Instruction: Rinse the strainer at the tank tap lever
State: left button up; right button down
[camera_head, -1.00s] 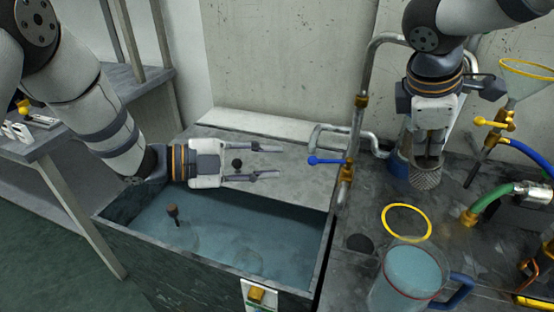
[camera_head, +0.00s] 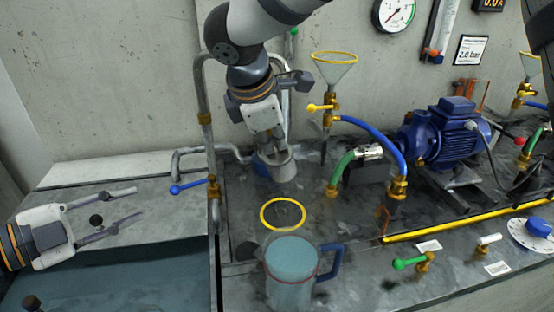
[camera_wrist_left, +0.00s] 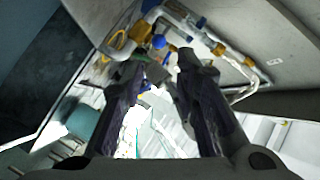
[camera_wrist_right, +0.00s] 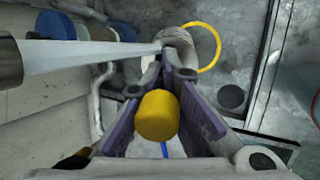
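The strainer (camera_head: 284,167), a small grey mesh cup, hangs at the fingertips of my right gripper (camera_head: 274,140). In the right wrist view the strainer (camera_wrist_right: 178,45) shows beyond the nearly closed fingertips, which appear shut on its edge. The tank tap has a blue lever (camera_head: 189,187) on a brass valve, left of the strainer and apart from it. The open tank (camera_head: 216,275) holds bluish water at the lower left. My left gripper (camera_head: 139,202) is open and empty above the tank's back edge, left of the tap lever.
A yellow ring (camera_head: 263,216) lies behind a water-filled jug (camera_head: 290,275) with a blue handle. A funnel (camera_head: 334,68) with yellow lever, hoses and a blue pump (camera_head: 445,135) stand right. A vertical pipe (camera_head: 205,135) rises behind the lever. A yellow cylinder (camera_wrist_right: 157,115) shows between my right fingers.

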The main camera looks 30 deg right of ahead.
aim_at(193, 184)
pick_arm(q)
jog(key=shift+r, duration=0.15)
pick_arm(e)
jog(key=shift+s+d+r, duration=0.1)
jog(key=shift+s+d, duration=0.2)
jog(key=shift+s, duration=0.05)
pick_arm(q)
jog(key=shift+c, duration=1.1)
jog(key=shift+m+g+h, duration=0.5)
jog(key=shift+g+h, duration=0.2)
jog(key=shift+g, duration=0.1)
jog(key=s, duration=0.1)
jog(key=s+r, duration=0.1)
jog(key=s, duration=0.1)
jog(key=s+r, duration=0.1)
jog(key=s, duration=0.1)
jog(key=shift+d+r, duration=0.15)
jog(key=shift+d, duration=0.15)
grip_shut()
jog(key=shift+w+d+f, duration=0.6)
jog(key=shift+w+d, duration=0.35)
jog(key=shift+d, duration=0.6)
jog(key=shift+w+d+f, duration=0.6)
jog(key=shift+w+d, duration=0.4)
jog(key=shift+d, duration=0.6)
jog(key=shift+w+d+f, duration=0.6)
jog(key=shift+w+d, duration=0.35)
jog(key=shift+d, duration=0.6)
